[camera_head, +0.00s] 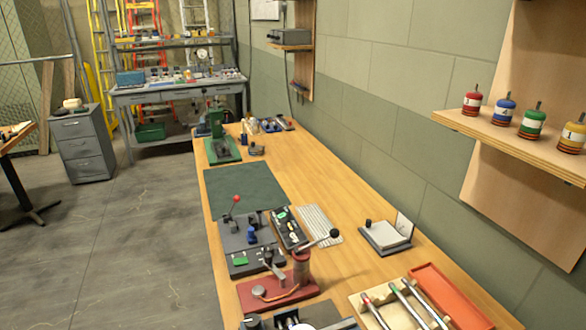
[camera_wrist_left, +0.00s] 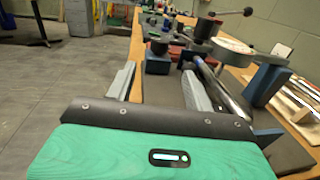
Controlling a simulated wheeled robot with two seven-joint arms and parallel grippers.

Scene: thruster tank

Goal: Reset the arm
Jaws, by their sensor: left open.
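My left gripper (camera_wrist_left: 160,75) shows in the left wrist view, with its two grey fingers apart and nothing seen held between them. A dark blue block with a round black knob (camera_wrist_left: 159,50) stands beyond the fingertips. A silver rod (camera_wrist_left: 222,88) lies just right of the right finger. I cannot tell whether the finger touches it. Neither of my grippers shows in the head view.
A long wooden bench (camera_head: 285,173) holds a red-based lever device (camera_head: 279,289), a dark green mat (camera_head: 245,189) and a tool rack (camera_head: 395,306). A shelf (camera_head: 515,133) with coloured weights overhangs at right. Open floor (camera_head: 110,240) lies left of the bench.

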